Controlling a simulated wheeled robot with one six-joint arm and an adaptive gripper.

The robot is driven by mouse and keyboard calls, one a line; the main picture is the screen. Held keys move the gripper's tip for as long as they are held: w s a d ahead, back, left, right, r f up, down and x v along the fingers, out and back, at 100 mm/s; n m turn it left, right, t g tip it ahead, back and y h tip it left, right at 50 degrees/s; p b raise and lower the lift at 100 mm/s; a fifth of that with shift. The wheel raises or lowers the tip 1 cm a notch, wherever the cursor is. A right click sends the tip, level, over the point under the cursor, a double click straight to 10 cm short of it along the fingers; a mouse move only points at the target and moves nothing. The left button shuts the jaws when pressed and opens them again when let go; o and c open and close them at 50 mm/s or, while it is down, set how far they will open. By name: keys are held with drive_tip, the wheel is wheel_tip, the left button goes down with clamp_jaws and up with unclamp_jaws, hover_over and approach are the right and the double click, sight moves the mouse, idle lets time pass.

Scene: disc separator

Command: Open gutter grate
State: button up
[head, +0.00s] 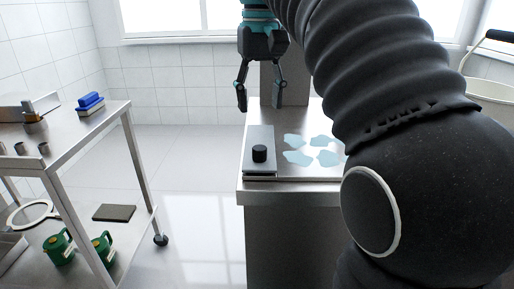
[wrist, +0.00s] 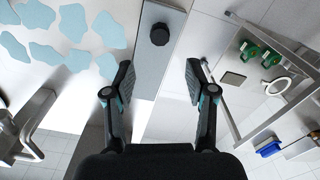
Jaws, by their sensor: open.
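A flat grey metal plate (head: 258,135) with a round black knob (head: 260,153) lies along the left side of the steel unit's top. It appears to be the gutter grate; no slots are visible in it. In the wrist view the plate (wrist: 150,75) runs between my fingers, with the knob (wrist: 160,34) beyond the fingertips. My gripper (head: 259,100) is open, empty and pointing down, above the plate towards its far end. It shows in the wrist view too (wrist: 160,75). Nothing touches the knob.
Pale blue flat patches (head: 312,150) lie on the unit's top (head: 310,172) right of the plate. A steel cart (head: 85,122) at left holds a blue brush (head: 90,101) and green containers (head: 60,247). A white bucket (head: 492,92) stands at right. Floor between cart and unit is clear.

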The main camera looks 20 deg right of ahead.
sight(260, 148)
wheel_tip(260, 148, down, 10)
drive_tip(key=shift+f+b, duration=0.25)
drive_tip(key=shift+b, duration=0.8)
clamp_jaws()
